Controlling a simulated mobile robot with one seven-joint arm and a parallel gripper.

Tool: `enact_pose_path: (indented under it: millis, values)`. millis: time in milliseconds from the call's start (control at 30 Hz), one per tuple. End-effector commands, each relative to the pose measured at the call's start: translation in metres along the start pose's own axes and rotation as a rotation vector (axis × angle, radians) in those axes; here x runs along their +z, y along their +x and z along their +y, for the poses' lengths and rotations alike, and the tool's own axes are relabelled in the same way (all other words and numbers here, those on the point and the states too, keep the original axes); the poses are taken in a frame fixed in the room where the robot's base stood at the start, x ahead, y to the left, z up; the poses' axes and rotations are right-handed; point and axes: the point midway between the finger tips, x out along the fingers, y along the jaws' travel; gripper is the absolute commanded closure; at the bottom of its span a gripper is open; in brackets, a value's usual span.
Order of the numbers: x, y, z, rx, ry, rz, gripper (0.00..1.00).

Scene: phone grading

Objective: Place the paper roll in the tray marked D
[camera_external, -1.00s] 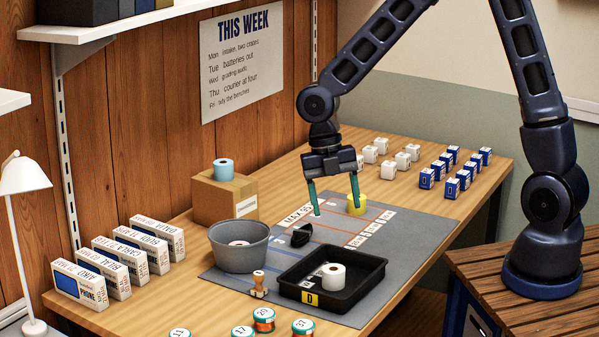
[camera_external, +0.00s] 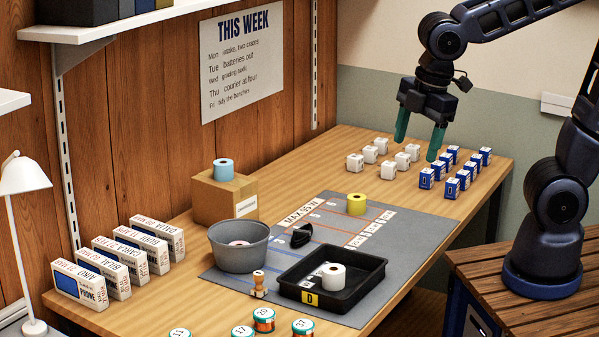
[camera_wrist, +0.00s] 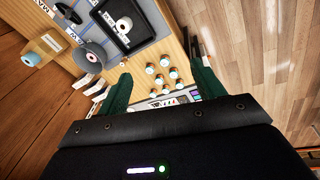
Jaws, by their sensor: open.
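The white paper roll (camera_external: 333,276) sits inside the black tray marked D (camera_external: 347,300), which lies on the grey mat. The yellow label D (camera_external: 309,298) is on the tray's front wall. In the wrist view the roll (camera_wrist: 123,25) also shows inside the tray (camera_wrist: 152,40). My gripper (camera_external: 418,148) is open and empty, above the far part of the table over the white and blue boxes, well away from the tray. In the wrist view its green fingers (camera_wrist: 163,90) are spread apart with nothing between them.
A yellow roll (camera_external: 356,204) and a black object (camera_external: 302,235) stand on the mat (camera_external: 408,228). A grey bowl (camera_external: 240,253) holding a pinkish roll is left of the tray. A blue roll (camera_external: 223,169) tops a cardboard box (camera_external: 215,199).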

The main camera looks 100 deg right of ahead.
Motion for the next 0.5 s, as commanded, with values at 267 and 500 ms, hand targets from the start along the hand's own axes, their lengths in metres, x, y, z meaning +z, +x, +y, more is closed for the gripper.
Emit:
enact_pose_path:
  millis: [267, 500]
  values:
    - [0.03, -0.04, -0.044, 0.01, 0.267, 0.144, 0.32]
    - [0.051, -0.054, -0.064, -0.029, 0.431, 0.227, 0.32]
